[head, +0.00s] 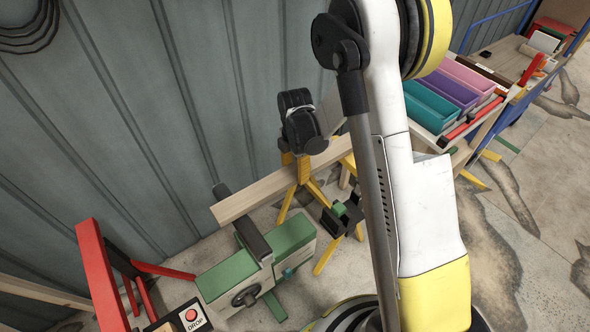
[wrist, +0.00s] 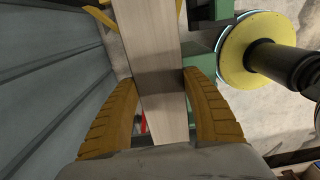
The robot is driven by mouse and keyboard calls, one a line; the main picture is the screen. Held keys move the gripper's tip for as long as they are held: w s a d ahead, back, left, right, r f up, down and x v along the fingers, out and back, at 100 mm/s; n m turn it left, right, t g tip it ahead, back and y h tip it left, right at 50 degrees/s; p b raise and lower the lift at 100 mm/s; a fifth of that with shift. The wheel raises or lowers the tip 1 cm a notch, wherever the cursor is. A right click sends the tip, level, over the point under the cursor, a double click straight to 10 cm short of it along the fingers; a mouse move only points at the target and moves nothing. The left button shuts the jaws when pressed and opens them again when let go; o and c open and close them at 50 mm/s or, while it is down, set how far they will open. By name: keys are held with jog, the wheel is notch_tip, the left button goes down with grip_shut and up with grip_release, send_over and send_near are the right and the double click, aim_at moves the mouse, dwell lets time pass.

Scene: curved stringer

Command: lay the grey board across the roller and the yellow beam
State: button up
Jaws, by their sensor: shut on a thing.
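The board (head: 250,198) is long, flat and pale grey-beige. My gripper (head: 299,170) is shut on it, and the ridged orange fingers stand on either side of the board (wrist: 160,50) in the wrist view. In the head view the left part of the board passes over the dark roller (head: 253,238) on the green machine; I cannot tell whether they touch. A yellow stand (head: 325,262) shows behind and below my gripper. Yellow parts (wrist: 97,16) also show beside the board in the wrist view. The beam's top is mostly hidden, so contact there is unclear.
The green machine (head: 213,282) stands close below the board. A red frame (head: 100,275) and a control box (head: 185,318) are at lower left. The ribbed wall (head: 150,110) runs close behind. Coloured bins (head: 430,105) sit on a bench at right. Open floor lies beyond.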

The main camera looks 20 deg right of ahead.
jog(key=shift+f+b, duration=0.5)
jog(key=shift+f, duration=0.15)
jog(key=o, duration=1.5)
jog(key=shift+c, duration=0.2)
jog(key=shift+r, duration=0.1)
